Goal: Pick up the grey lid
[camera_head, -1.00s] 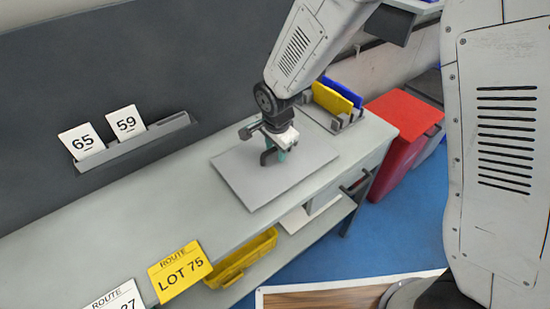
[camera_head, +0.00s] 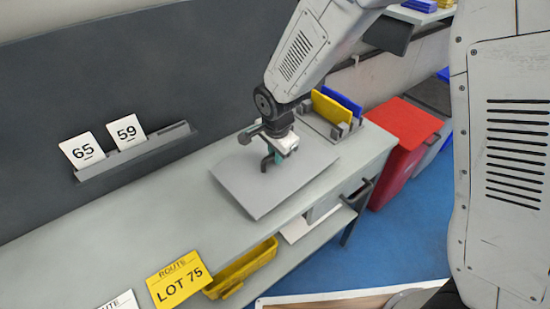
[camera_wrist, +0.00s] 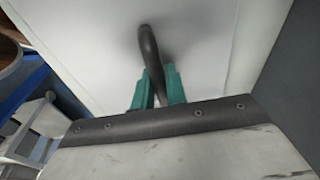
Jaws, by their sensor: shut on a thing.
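The grey lid (camera_head: 258,193) is a flat square plate over the bench top, with a dark arched handle (camera_wrist: 148,45) at its middle. My gripper (camera_head: 272,158) points down at the handle. In the wrist view my gripper (camera_wrist: 157,85) has its two green fingers on either side of the handle, shut on it. The lid's pale face (camera_wrist: 90,45) fills much of the wrist view. What lies under the lid is hidden, and I cannot tell how far it stands off the bench.
The grey bench (camera_head: 110,235) is clear left of the lid. A rack with yellow (camera_head: 331,107) and blue plates stands behind, right of my gripper. A card holder (camera_head: 140,150) is on the back wall. A red bin (camera_head: 405,125) stands right; a yellow tray (camera_head: 243,268) sits below.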

